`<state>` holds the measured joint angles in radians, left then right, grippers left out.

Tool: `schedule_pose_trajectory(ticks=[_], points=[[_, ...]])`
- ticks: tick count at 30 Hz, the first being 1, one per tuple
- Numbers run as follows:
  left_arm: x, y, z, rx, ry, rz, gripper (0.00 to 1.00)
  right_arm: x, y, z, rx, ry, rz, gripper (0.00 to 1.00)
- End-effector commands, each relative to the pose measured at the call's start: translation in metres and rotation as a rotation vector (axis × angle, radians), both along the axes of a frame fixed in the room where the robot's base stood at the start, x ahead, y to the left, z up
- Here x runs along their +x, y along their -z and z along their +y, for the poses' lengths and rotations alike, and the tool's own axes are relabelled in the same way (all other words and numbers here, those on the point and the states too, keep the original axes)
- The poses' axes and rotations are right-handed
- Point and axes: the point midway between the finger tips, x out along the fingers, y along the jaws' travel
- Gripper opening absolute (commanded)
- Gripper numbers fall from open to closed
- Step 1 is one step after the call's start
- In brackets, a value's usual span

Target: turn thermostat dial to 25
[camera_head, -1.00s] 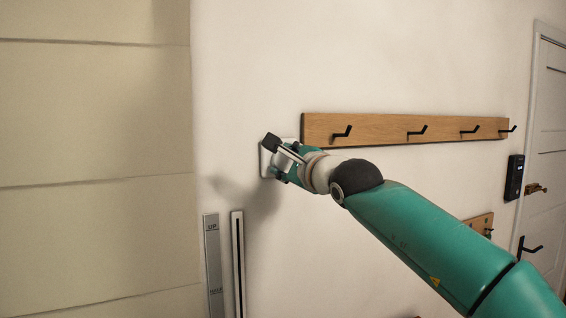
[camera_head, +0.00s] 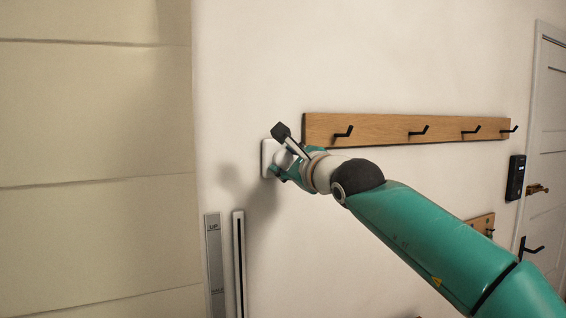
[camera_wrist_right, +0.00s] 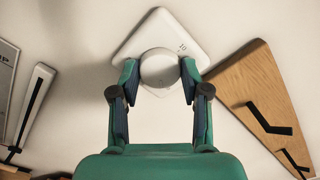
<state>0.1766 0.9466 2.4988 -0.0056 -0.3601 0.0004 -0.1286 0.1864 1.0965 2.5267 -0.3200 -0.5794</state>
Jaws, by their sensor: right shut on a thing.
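The thermostat is a white square plate (camera_head: 266,152) on the wall, left of the wooden hook rail. Its round white dial (camera_wrist_right: 158,68) shows in the right wrist view, between my two fingers. A small dark marking is on the plate (camera_wrist_right: 184,47) near the dial; I cannot read it surely. My right gripper (camera_wrist_right: 158,80) is shut on the dial, one finger on each side. In the head view the right gripper (camera_head: 283,166) partly covers the thermostat. My left gripper is in neither view.
A wooden rail (camera_head: 380,129) with several black hooks is fixed close to the right of the thermostat. Two upright strips (camera_head: 214,265) are on the wall below left. A door (camera_head: 545,140) and a black keypad (camera_head: 515,177) are at the far right.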

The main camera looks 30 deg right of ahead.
Motion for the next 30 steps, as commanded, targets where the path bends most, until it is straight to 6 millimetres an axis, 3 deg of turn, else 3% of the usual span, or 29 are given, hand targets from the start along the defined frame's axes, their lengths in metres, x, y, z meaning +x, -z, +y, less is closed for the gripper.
schedule_pose_trajectory(ticks=[1,18,30], points=[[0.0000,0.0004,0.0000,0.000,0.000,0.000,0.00,0.0020,0.0066,0.0002,0.040,0.000,0.013,0.11],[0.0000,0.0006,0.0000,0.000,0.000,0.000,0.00,0.0025,0.0084,0.0003,0.562,0.004,-0.015,0.11],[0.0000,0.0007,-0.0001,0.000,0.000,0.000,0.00,0.0029,0.0087,0.0008,0.780,0.004,-0.027,0.11]])
